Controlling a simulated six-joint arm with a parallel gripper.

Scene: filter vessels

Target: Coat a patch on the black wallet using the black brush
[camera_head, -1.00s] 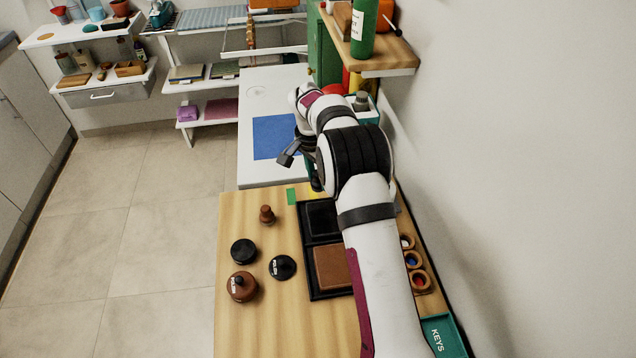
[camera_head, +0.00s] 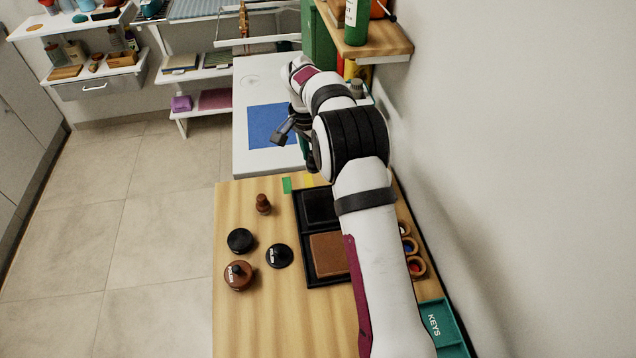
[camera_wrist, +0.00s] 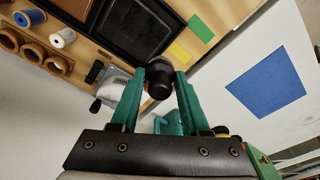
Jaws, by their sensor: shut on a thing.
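My gripper (camera_wrist: 163,82) has two teal fingers and is shut on a dark, round-ended thing, which looks like the black brush (camera_wrist: 158,71). Its lower part is hidden or points away from view. The black wallet (camera_head: 319,206) appears as a black square in the upper compartment of the dark tray, partly beside my arm. It also shows in the wrist view (camera_wrist: 135,28), up and left of the held thing and apart from it. In the head view my gripper is mostly hidden by my arm, beyond the tray near the table's far end.
A brown wallet-like square (camera_head: 328,255) lies in the lower compartment. Left of the tray are a brown knobbed piece (camera_head: 263,203), a black round piece (camera_head: 240,240), a black lid (camera_head: 279,256) and a brown lid (camera_head: 238,276). Small cups (camera_head: 415,267) and a KEYS tray (camera_head: 437,324) stand right.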

